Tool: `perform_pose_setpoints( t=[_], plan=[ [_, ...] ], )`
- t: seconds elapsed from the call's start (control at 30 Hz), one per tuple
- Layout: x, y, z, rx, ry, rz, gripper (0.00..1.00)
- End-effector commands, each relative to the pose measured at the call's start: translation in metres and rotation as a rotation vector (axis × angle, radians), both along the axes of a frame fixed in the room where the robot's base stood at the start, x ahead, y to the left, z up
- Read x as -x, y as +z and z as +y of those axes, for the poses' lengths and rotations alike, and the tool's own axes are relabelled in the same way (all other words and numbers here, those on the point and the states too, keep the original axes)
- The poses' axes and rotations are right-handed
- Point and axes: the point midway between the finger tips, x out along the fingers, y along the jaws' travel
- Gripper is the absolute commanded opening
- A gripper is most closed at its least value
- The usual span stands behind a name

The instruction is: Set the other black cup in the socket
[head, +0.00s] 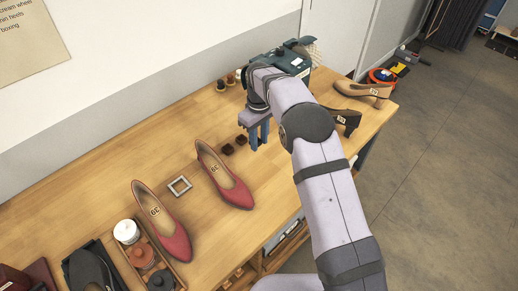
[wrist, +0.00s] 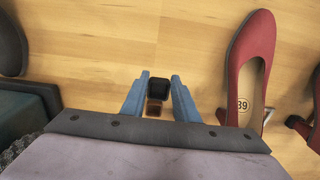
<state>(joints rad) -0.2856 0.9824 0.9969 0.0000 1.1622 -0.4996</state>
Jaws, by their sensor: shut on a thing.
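My gripper (head: 259,142) points down over the right-hand part of the table. In the wrist view its blue fingers (wrist: 160,82) are closed on a small black cup (wrist: 159,88). A small brown piece (wrist: 153,107) shows just below the cup between the fingers; I cannot tell whether it is part of it. In the head view the fingers hide the held cup. Two small dark brown pieces (head: 228,149) (head: 241,139) sit on the table left of my gripper. A square grey frame (head: 179,186), perhaps the socket, lies flat between two red shoes.
Red shoes (head: 225,178) (head: 162,220) stand on the wooden table (head: 105,175); one also shows in the wrist view (wrist: 250,65). Brown shoes (head: 363,92) are at the right end. A tray of jars (head: 150,262) is at the front left. Bare wood lies behind the shoes.

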Motion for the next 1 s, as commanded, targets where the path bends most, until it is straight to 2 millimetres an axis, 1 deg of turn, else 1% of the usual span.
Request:
perform_pose_setpoints(
  t=[0.1,0.2,0.3,0.4,0.6,0.77,0.87,1.0],
  plan=[
    [-0.001,0.019,0.0,-0.002,0.0,-0.005,0.07],
    [-0.001,0.033,0.0,-0.001,0.0,-0.004,0.07],
    [-0.001,0.044,0.0,-0.001,0.0,-0.002,0.07],
    [0.0,0.05,0.0,0.0,0.0,-0.001,0.07],
    [0.002,0.052,0.002,0.0,0.003,0.0,0.07],
    [0.01,0.051,0.007,0.0,0.017,0.001,0.07],
    [0.02,0.048,0.014,0.001,0.032,0.002,0.07],
    [0.042,0.043,0.026,0.001,0.064,0.004,0.07]
  ],
)
